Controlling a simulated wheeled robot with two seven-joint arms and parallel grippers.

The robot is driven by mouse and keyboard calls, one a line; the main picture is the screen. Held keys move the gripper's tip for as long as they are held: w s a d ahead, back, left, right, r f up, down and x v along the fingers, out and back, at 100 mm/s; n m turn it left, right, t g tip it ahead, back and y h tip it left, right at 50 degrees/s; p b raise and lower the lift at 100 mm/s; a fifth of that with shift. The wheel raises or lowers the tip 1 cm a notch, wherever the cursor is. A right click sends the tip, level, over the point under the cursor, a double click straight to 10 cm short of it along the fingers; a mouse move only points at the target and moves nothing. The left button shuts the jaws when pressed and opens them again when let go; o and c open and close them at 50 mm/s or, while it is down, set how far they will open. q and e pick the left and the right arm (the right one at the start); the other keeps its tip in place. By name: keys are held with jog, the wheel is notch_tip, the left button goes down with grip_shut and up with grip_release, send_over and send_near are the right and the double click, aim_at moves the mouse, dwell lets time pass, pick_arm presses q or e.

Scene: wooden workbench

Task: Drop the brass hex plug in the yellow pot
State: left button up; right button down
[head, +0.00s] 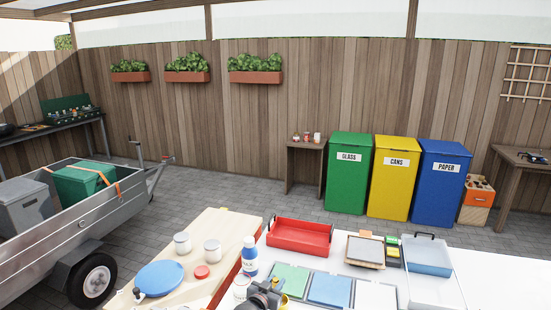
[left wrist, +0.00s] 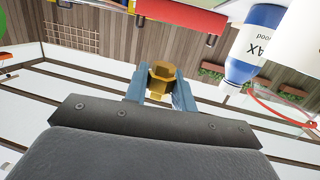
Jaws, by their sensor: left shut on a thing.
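The brass hex plug (left wrist: 162,72) sits between the fingertips of my left gripper (left wrist: 160,88) in the left wrist view, with its hex head showing. In the head view my left gripper (head: 272,286) is at the bottom edge, over the near part of the bench, beside the white and blue bottle. A small yellow patch (head: 284,300) shows just right of the gripper; it may be the yellow pot, but too little shows to tell. My right gripper is in neither view.
A white and blue bottle (head: 250,258) stands left of the gripper, with a red tray (head: 299,238) behind. Green (head: 290,279) and blue (head: 330,290) panels lie to the right. Two tins (head: 182,243) and a blue round object (head: 160,278) are on the wooden board at left.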

pick_arm(q)
jog(key=o, duration=1.1)
jog(key=shift+c, duration=0.2)
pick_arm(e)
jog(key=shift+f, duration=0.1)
pick_arm(q)
jog(key=shift+s+a+f, duration=0.1)
jog(key=shift+s+a, duration=0.05)
jog(key=shift+s, duration=0.1)
jog(key=b+v, duration=0.2)
jog(key=v, duration=0.3)
jog(key=shift+s+a, duration=0.15)
jog(key=shift+s, duration=0.2)
jog(key=shift+b+v, duration=0.4)
jog(key=shift+v, duration=0.35)
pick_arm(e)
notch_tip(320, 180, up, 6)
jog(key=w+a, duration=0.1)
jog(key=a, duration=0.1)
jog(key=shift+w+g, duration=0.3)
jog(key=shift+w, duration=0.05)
